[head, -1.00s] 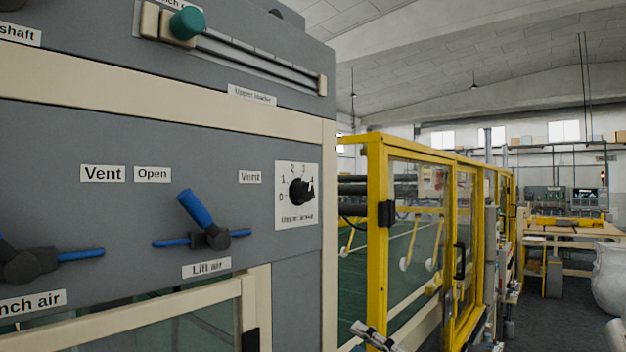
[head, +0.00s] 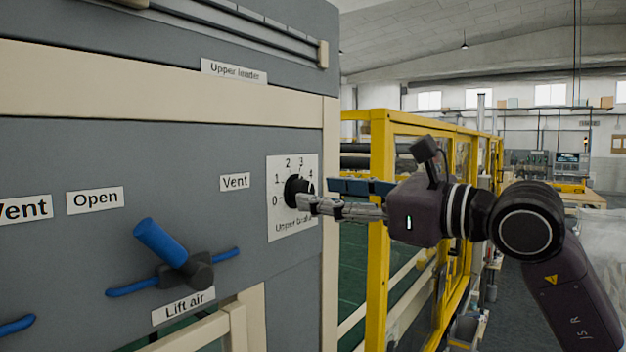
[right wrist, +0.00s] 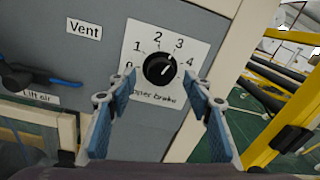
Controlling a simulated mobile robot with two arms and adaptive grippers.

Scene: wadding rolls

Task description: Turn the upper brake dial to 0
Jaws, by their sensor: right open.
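The upper brake dial (head: 296,190) is a round black knob on a white plate numbered 0 to 4, on the grey panel's right side. In the right wrist view the dial (right wrist: 158,69) shows a white mark pointing up and right, around 3 to 4. My right gripper (head: 319,194) is open just in front of the dial, and a finger overlaps the dial's edge in the head view. In the right wrist view its fingertips (right wrist: 156,86) stand apart at the left and right, slightly below the dial. Contact is not visible. My left gripper is not in view.
A blue lift air lever (head: 163,243) sits left of the dial on the panel. A beige post (head: 331,200) edges the panel, and a yellow guard frame (head: 380,230) stands right of it.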

